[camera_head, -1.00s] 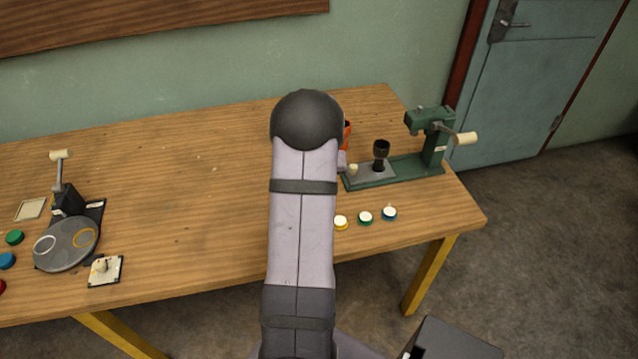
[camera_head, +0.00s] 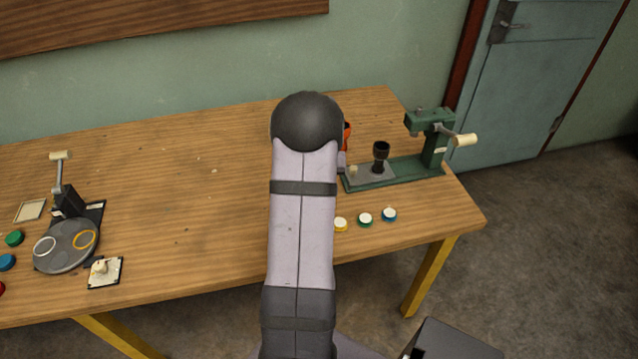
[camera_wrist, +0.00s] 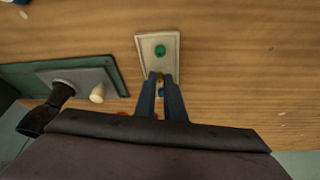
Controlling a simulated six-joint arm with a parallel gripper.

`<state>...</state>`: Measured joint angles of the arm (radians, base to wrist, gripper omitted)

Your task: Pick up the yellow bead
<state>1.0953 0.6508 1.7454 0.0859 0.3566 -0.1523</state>
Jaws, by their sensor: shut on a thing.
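In the wrist view, my gripper (camera_wrist: 161,78) has its two dark blue fingers over the near part of a small cream tray (camera_wrist: 144,63). The fingers are shut on a small yellow bead (camera_wrist: 160,84), which shows only in part between them. I cannot tell whether the bead is clear of the tray. A green bead (camera_wrist: 160,50) lies farther along the tray. In the head view, my arm hides the gripper, the tray and the beads.
A green press (camera_head: 434,145) with a dark goblet drum (camera_head: 381,154) stands at the right. A turntable (camera_head: 66,246) is at left. The table's middle left is clear.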

